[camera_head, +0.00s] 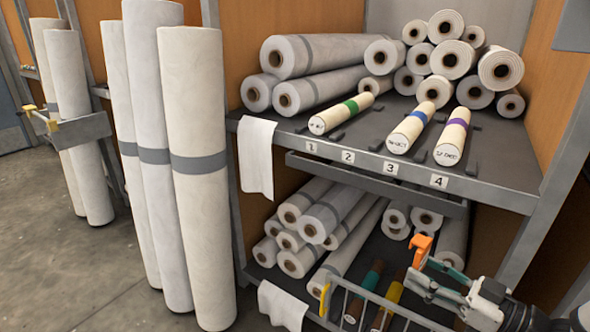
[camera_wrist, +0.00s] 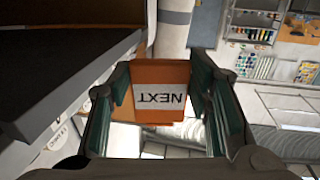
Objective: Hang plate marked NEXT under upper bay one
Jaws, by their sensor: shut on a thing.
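The orange plate (camera_head: 421,248) is held upright in my gripper (camera_head: 430,273) at the right, in front of the lower shelf. In the wrist view the plate (camera_wrist: 160,76) sits between the two green-padded fingers, and its white label reads NEXT upside down. My gripper (camera_wrist: 165,92) is shut on it. The upper shelf has number tags on its front edge; the tag for bay one (camera_head: 311,148) is at the left end, well left of the plate. A grey rail (camera_head: 375,186) runs beneath that edge.
A white cloth (camera_head: 256,158) hangs at the shelf's left corner. Rolls with green, blue and purple bands lie on the upper shelf. A metal rack (camera_head: 375,302) with a yellow handle stands low in front. Tall rolls (camera_head: 198,180) stand at the left; the floor beyond is clear.

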